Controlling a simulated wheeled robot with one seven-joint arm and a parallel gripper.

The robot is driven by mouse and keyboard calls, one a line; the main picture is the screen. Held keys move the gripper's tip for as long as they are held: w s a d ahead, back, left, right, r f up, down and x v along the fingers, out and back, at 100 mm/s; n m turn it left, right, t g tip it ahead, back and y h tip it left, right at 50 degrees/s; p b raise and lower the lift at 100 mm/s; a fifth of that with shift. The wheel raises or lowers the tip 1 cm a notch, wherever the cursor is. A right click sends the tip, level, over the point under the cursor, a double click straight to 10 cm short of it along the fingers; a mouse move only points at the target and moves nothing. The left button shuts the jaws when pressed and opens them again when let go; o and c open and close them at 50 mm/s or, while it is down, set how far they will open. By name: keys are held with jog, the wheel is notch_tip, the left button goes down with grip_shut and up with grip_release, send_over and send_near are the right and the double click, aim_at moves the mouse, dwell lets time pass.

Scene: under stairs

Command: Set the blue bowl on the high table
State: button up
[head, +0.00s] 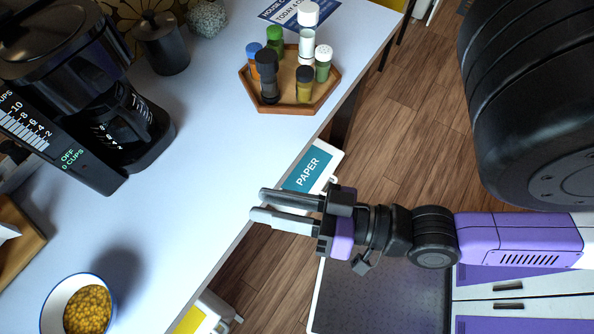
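A round bowl (52,308) with a white inside and a thin blue rim sits at the lower left on a white table (205,150). It holds a heap of small yellow-brown pieces (88,310). The bowl's outer wall is mostly hidden and its lower edge is cut by the frame. I see no other bowl, and cannot tell if this white table is the high one. My gripper (258,203) reaches in from the right, above the table's right edge and well right of the bowl. Its fingers are a little apart, with nothing between them.
A black coffee maker (75,90) and a dark jar (162,42) stand at upper left. A wooden tray (286,108) with several bottles is near the far right edge. A bin labelled PAPER (309,172) stands below the edge. The tabletop's middle is clear.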

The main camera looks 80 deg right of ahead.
jog(key=s+f+n+g, duration=0.1)
jog(key=s+f+n, duration=0.1)
jog(key=s+d+f+n+g, duration=0.1)
jog(key=s+n, duration=0.1)
jog(key=n, duration=0.1)
jog(key=shift+s+d+f+g, duration=0.15)
jog(key=shift+d+f+g, duration=0.05)
jog(key=shift+f+g, duration=0.2)
jog(key=shift+r, duration=0.1)
dwell(0.7)
